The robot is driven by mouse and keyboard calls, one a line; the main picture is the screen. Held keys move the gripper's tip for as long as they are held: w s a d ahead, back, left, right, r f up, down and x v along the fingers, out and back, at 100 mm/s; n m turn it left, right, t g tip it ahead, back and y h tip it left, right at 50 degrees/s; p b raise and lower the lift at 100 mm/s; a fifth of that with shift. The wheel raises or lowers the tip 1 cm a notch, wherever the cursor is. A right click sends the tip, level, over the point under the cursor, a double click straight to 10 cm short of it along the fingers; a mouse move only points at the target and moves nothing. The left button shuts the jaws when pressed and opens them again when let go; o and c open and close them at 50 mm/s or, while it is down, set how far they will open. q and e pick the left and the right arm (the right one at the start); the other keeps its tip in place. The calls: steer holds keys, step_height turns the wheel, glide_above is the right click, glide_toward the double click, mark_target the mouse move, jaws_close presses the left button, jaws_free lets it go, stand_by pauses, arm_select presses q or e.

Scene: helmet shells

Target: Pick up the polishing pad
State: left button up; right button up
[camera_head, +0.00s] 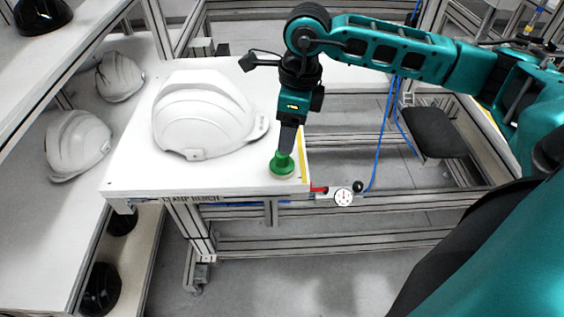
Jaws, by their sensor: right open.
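The polishing pad is a small green disc with an upright green knob (282,167). It sits near the front right corner of the white bench (135,170). My right gripper (287,146) points down directly above the pad, its dark fingers at the knob. It is open. I see the fingers nearly edge-on, so I cannot tell whether they touch the knob. My left gripper is out of view.
A large white helmet shell (205,115) stands on the bench to the left of the pad. A yellow strip (302,157) lies just right of the pad. A dial gauge (343,197) is at the front edge. More shells (78,145) lie on the left shelf.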

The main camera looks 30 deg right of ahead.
mark_target(282, 162)
steer(key=f, duration=0.4)
steer(key=w+a+f, duration=0.1)
steer(key=f, duration=0.2)
steer(key=shift+c, duration=0.4)
steer(key=c, duration=1.1)
